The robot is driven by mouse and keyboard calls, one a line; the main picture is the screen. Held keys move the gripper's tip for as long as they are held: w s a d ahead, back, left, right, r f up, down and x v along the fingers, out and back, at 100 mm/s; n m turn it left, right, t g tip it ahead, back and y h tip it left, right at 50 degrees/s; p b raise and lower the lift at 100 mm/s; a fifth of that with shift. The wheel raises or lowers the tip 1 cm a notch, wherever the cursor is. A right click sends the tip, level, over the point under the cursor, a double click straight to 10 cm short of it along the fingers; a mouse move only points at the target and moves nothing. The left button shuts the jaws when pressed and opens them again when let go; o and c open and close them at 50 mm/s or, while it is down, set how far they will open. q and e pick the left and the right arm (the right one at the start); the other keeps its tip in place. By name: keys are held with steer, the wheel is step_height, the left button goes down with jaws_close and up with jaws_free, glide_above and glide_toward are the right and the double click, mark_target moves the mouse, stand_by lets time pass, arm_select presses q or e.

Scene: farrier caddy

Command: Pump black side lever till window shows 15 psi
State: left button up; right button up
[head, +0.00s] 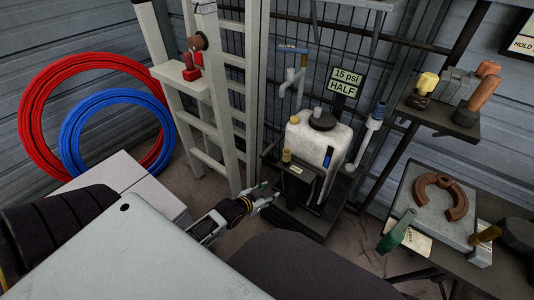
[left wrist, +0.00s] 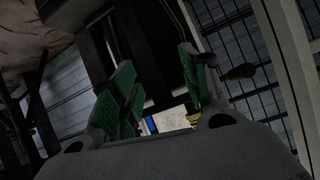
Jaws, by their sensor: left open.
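A white tank (head: 325,137) with a black cap (head: 322,119) stands on a dark base by the mesh panel. A blue strip (head: 328,157) marks its side. A black box (head: 303,184) with a small pale label and a brass knob (head: 287,155) stands in front of it. I cannot clearly pick out the side lever or read a pressure window. My left gripper (head: 271,193) is open, low at the left of the black box. Its green-padded fingers (left wrist: 158,78) are apart in the left wrist view; nothing is clearly between them.
A pale ladder (head: 232,120) stands left of the tank. Red (head: 34,105) and blue (head: 72,130) hose coils hang at the far left. A right-hand bench (head: 500,262) carries a horseshoe (head: 455,196) and tools. A shelf (head: 438,118) is above it.

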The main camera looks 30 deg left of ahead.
arm_select(q)
steer(key=w+a+r+t, duration=0.1)
steer(key=w+a+t, duration=0.15)
steer(key=a, duration=0.25)
steer(key=t, duration=0.4)
glide_toward(262, 157)
steer(key=shift+w+a+m, duration=0.1)
steer(key=shift+a+m, duration=0.05)
steer(key=shift+m, duration=0.15)
arm_select(e)
steer(key=shift+s+a+f+y, duration=0.2)
steer(key=shift+a+f, duration=0.2)
steer(key=shift+a, duration=0.3)
steer(key=shift+s+a+f+y, duration=0.2)
steer(key=shift+a+f, duration=0.15)
steer(key=shift+a, duration=0.3)
arm_select(q)
steer(key=shift+w, duration=0.1)
arm_select(e)
steer(key=shift+w, duration=0.1)
